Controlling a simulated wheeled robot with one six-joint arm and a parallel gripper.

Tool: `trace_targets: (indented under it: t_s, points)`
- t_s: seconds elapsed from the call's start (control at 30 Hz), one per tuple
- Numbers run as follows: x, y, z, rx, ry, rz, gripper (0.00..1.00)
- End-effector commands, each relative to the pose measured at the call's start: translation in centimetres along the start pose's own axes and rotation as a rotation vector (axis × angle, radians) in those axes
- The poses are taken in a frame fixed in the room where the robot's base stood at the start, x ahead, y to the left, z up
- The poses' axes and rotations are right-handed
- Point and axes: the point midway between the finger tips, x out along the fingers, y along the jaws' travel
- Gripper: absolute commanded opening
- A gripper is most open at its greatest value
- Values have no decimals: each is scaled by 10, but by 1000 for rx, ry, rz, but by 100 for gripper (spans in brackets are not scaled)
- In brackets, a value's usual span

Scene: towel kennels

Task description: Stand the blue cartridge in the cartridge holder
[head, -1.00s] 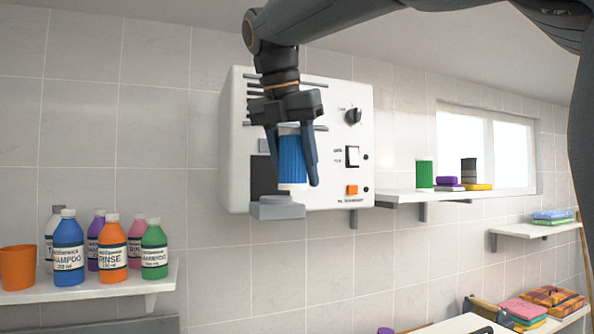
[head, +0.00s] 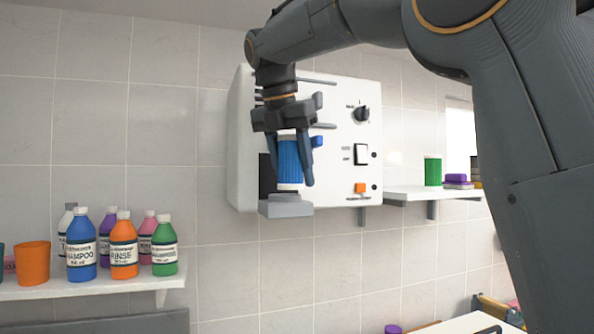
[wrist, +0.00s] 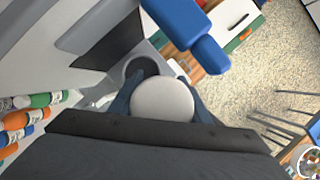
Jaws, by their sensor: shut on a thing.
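The blue cartridge (head: 290,162) is ribbed, with white ends, and upright between the fingers of my gripper (head: 294,175). My gripper is shut on it, pointing down. The cartridge holder (head: 286,206) is a grey cup-like block low on the front of the white wall machine (head: 338,170). In the head view the cartridge is just above the holder; whether its bottom touches the rim is unclear. In the wrist view the cartridge's white top (wrist: 163,99) covers part of the holder's round dark opening (wrist: 140,67), which shows beyond it, so the two look offset.
A blue lever (head: 316,142) sticks out beside the cartridge, and shows large in the wrist view (wrist: 195,33). A shelf with several bottles (head: 123,245) and an orange cup (head: 33,264) is at left. A green cartridge (head: 432,172) stands on the right shelf.

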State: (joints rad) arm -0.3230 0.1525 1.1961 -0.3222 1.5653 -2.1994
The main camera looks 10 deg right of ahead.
Motion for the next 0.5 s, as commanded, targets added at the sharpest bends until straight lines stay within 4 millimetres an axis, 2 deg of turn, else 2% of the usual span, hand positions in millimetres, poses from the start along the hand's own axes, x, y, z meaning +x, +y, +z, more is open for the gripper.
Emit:
trace_targets:
  t_s: [0.5]
  points:
    - [12, 25, 19, 0, 0, 0, 14]
